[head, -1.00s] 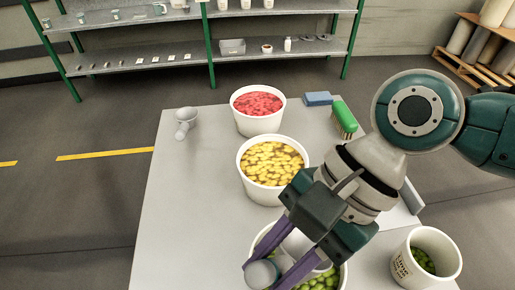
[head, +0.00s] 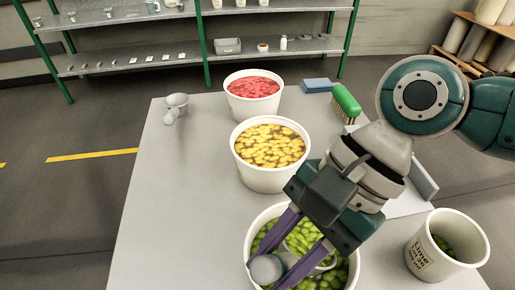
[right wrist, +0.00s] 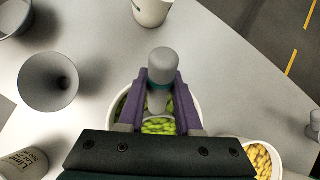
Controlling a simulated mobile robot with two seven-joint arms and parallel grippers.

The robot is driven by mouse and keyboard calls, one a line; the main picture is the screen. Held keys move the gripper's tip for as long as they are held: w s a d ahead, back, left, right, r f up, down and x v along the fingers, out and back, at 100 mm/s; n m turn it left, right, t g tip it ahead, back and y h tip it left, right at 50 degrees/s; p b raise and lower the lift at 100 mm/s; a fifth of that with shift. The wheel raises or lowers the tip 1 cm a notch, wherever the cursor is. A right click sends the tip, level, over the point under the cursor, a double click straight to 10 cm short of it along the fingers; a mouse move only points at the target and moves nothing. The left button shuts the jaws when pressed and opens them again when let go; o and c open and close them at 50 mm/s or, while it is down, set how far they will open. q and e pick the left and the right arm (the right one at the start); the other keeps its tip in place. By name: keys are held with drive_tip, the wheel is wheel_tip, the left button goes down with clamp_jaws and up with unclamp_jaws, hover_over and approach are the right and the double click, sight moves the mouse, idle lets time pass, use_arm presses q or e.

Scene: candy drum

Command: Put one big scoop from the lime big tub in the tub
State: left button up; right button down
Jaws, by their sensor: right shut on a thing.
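The lime big tub (head: 248,238) is a white bucket of green candies (head: 350,268) at the bottom of the head view. My right gripper (head: 267,270) is over it, its purple fingers shut on the grey handle of a scoop (right wrist: 161,70). The scoop's bowl is down among the green candies, with green candy showing in it; the arm partly hides it. The smaller tub marked Lime (head: 424,256) stands at the right with some green candies inside; its label also shows in the right wrist view (right wrist: 24,165). My left gripper is out of view.
A yellow candy tub (head: 262,178) and a red candy tub (head: 252,103) stand behind. Another scoop (head: 175,106) lies at the table's back left. A blue sponge (head: 317,85) and green brush (head: 346,102) lie at the back right. The table's left side is clear.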

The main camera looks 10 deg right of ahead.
idle(0.4)
drive_tip(key=shift+s+a+f+t+h+p, duration=0.35)
drive_tip(key=shift+a+f+h+p, duration=0.1)
drive_tip(key=shift+p, duration=0.7)
drive_tip(key=shift+s+a+f+p, duration=0.1)
drive_tip(key=shift+a+f+p, duration=0.1)
drive_tip(key=shift+f+p, duration=0.25)
drive_tip(key=shift+s+f+t+h, duration=0.1)
drive_tip(key=shift+f+t+h, duration=0.15)
drive_tip(key=shift+t+h, duration=0.1)
